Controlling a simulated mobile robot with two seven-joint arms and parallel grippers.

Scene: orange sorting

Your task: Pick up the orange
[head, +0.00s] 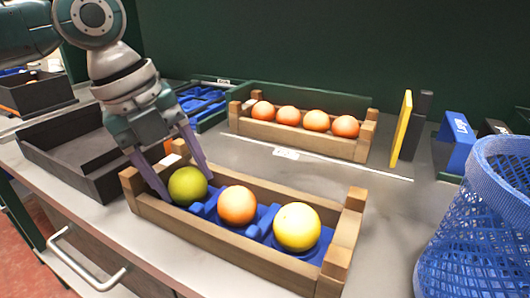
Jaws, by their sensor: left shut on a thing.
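A wooden crate (225,247) with a blue insert stands on the near counter. It holds a green fruit (188,186) at the left, an orange (237,205) in the middle and a yellow fruit (297,227) at the right. My left gripper (185,187) points down into the crate's left end, one finger on each side of the green fruit, and is shut on it. The green fruit sits low in the crate; whether it touches the insert is hidden. A second wooden crate (290,143) behind holds several oranges (316,120) in a row. My right gripper is not in view.
A black tray (62,160) lies left of the near crate. A blue mesh basket (480,225) stands at the right. A yellow panel (400,130) and a blue holder (454,143) stand at the back right. The counter between the crates is mostly clear.

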